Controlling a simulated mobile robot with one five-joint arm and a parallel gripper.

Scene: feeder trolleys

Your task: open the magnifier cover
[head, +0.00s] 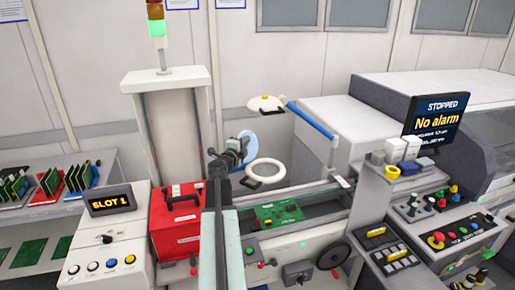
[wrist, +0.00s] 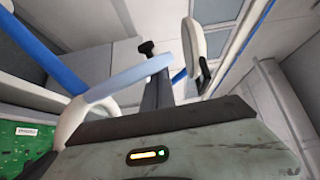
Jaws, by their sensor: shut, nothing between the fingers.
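The magnifier's white ring (head: 265,172) lies above the green board, with a dark tab at its lower left. It also shows at left in the wrist view (wrist: 72,118). A pale blue disc (head: 250,147), which looks like the magnifier cover, stands tilted up at the ring's far left side. In the wrist view the disc shows almost edge-on (wrist: 120,82). My gripper (head: 240,146) is shut and empty, in front of the disc in the head view. Its dark fingers (wrist: 148,48) pass beside the disc in the wrist view. I cannot tell whether they touch it.
A green circuit board (head: 278,213) lies on the rails below. A red box (head: 176,222) stands at left, a control panel (head: 455,235) at right.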

